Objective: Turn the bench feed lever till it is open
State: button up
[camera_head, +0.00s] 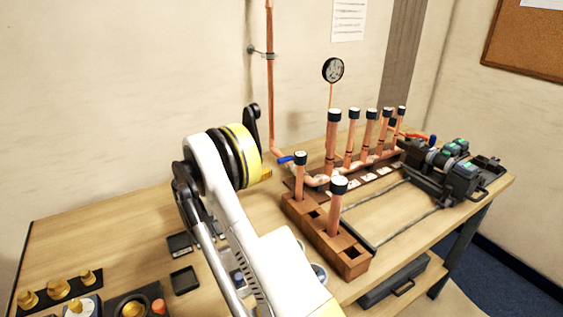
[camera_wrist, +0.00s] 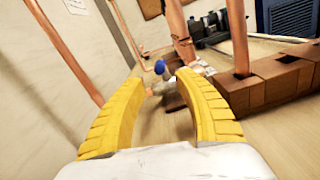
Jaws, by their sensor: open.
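The bench feed lever (camera_head: 286,159) has a small blue handle on the copper pipe, near the foot of the tall riser on the left end of the manifold. In the wrist view its blue end (camera_wrist: 159,66) shows ahead, seen through the gap between the fingers. My gripper (camera_wrist: 160,82) is open and empty, its yellow curved fingers apart, short of the lever. In the head view my arm comes from the front and mostly hides the gripper, left of the lever. The lever's exact angle is too small to tell.
A brown block rack (camera_head: 325,237) with upright capped copper pipes stands close on the right. The copper riser (camera_head: 270,85) climbs the wall behind. A gauge (camera_head: 333,70) and black clamp machine (camera_head: 455,175) are farther right.

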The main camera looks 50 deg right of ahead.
aim_at(285, 159)
jog(key=b+x, duration=0.2)
jog(key=x, duration=0.6)
jog(key=shift+d, duration=0.3)
jog(key=shift+f, duration=0.1)
grip_shut()
